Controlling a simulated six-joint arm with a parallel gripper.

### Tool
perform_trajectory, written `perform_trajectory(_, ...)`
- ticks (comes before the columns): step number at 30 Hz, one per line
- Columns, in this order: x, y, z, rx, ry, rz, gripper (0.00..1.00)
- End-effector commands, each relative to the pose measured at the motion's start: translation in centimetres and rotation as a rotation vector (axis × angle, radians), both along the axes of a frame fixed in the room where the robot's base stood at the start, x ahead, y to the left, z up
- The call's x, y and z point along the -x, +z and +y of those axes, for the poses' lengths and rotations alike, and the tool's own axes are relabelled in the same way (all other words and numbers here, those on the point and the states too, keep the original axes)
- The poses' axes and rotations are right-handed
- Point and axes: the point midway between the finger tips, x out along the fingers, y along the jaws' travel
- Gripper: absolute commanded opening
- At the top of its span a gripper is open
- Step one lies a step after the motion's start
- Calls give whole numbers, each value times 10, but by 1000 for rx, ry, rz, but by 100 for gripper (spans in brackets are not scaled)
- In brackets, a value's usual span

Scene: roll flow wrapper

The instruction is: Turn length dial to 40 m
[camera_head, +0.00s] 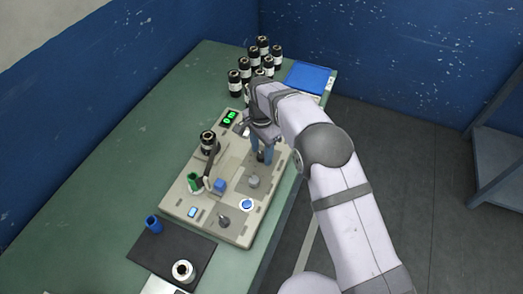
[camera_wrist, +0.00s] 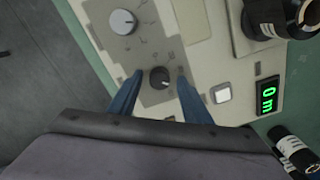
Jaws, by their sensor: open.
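My gripper (camera_wrist: 160,76) is open, with its two blue fingers on either side of a small black dial (camera_wrist: 159,78) in the wrist view. I cannot tell whether the fingers touch it. The dial sits on a grey plate with small marks around it, too small to read. A digital display (camera_wrist: 268,93) shows a green "0 m". In the head view my gripper (camera_head: 262,158) points down over the right side of the beige machine (camera_head: 233,231), hiding the black dial. The display (camera_head: 229,117) is at the machine's back.
A grey-white dial (camera_wrist: 122,22) is beside the black one; it also shows in the head view (camera_head: 253,181). A lit white button (camera_wrist: 222,94) is near the display. Several black rolls (camera_head: 236,84) and a blue tray (camera_head: 308,77) stand behind. A dark mat (camera_head: 160,257) lies in front.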

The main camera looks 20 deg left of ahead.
Motion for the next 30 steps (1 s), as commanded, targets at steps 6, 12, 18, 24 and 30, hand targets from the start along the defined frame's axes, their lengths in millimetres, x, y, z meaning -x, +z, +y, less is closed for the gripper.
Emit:
perform_trajectory(6, 0, 8, 0, -1, 0, -1, 44)
perform_trajectory(12, -1, 34, 1, -2, 0, -2, 44)
perform_trajectory(18, -1, 59, 1, -2, 0, -2, 44)
perform_trajectory(24, 0, 72, 0, 0, 0, -1, 44)
perform_trajectory(30, 0, 74, 0, 0, 0, 0, 44)
